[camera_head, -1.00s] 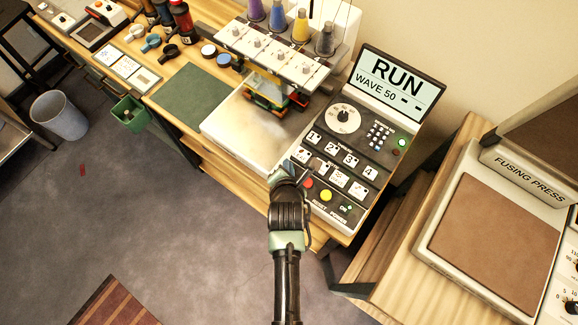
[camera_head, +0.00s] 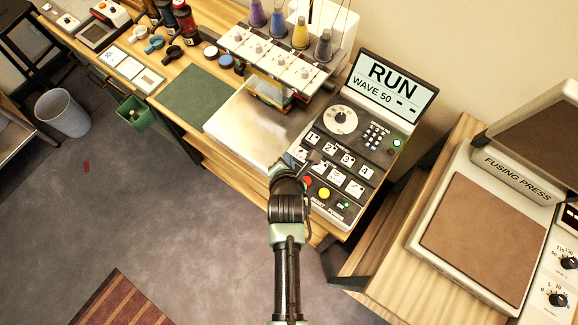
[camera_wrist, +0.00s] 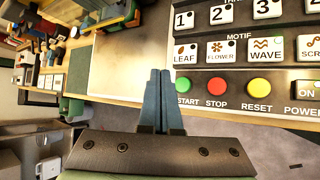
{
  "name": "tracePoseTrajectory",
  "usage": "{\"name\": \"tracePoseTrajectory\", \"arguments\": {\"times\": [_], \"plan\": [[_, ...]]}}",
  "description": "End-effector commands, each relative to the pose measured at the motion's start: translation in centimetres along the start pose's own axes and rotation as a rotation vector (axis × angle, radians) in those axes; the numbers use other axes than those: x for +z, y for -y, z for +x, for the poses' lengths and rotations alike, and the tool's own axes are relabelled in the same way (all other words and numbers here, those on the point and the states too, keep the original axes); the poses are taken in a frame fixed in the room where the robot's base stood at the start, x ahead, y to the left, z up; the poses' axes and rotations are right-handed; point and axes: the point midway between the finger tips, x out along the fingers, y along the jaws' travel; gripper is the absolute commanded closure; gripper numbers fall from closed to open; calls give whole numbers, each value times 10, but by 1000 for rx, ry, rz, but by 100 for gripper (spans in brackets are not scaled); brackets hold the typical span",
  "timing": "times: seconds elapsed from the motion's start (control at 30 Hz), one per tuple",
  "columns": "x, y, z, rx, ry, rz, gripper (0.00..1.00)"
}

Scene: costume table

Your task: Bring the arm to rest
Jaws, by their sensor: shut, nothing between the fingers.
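My gripper (camera_wrist: 158,100) is shut and empty in the wrist view, its two fingers side by side near the front left edge of the control panel. In the head view my arm reaches up from the bottom centre, and its dark wrist hides most of the gripper. The control panel (camera_head: 318,194) has number keys, motif keys and start, stop and reset buttons. Its screen (camera_head: 390,86) reads RUN, WAVE 50. In the wrist view a light on the WAVE key (camera_wrist: 266,50) looks green. The fingertips appear apart from the buttons; their exact height is unclear.
The embroidery machine (camera_head: 270,55) with several thread cones stands behind its pale bed (camera_head: 245,125). A fusing press (camera_head: 480,235) stands on a wooden table at right. A green bin (camera_head: 137,114) hangs at the table's front edge. Open floor lies at lower left.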

Motion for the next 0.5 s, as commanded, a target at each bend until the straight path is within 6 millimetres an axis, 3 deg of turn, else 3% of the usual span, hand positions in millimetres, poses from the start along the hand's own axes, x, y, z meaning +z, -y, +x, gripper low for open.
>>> {"name": "tracePoseTrajectory", "arguments": {"times": [0.37, 0.5], "plan": [[0, 0, 0, 0, 0, 0, 100], [31, -32, -5, 63, 55, 108, 100]]}}
